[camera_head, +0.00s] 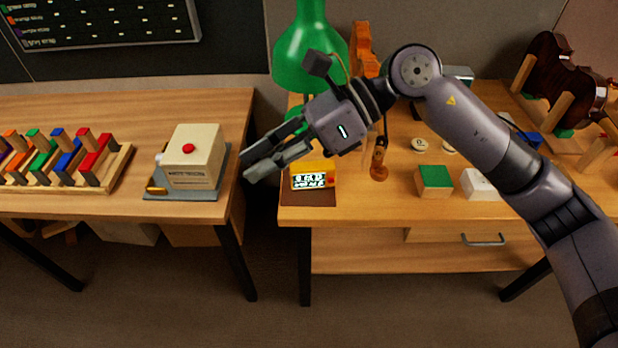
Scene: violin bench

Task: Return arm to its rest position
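My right arm (466,125) reaches in from the lower right and bends at a rounded joint above the right bench. My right gripper (247,167) points left and down, over the gap between the two benches. Its fingers lie close together, with no clear gap and nothing held between them. The fingertips are just right of the cream box with a red button (193,152) in the picture, apart from it. My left gripper is not in view.
A green lamp (305,50) stands behind the wrist. The right bench holds a green-topped block (434,181), a white box (481,184) and a violin body in a stand (565,75). A rack of coloured blocks (110,180) sits on the left bench.

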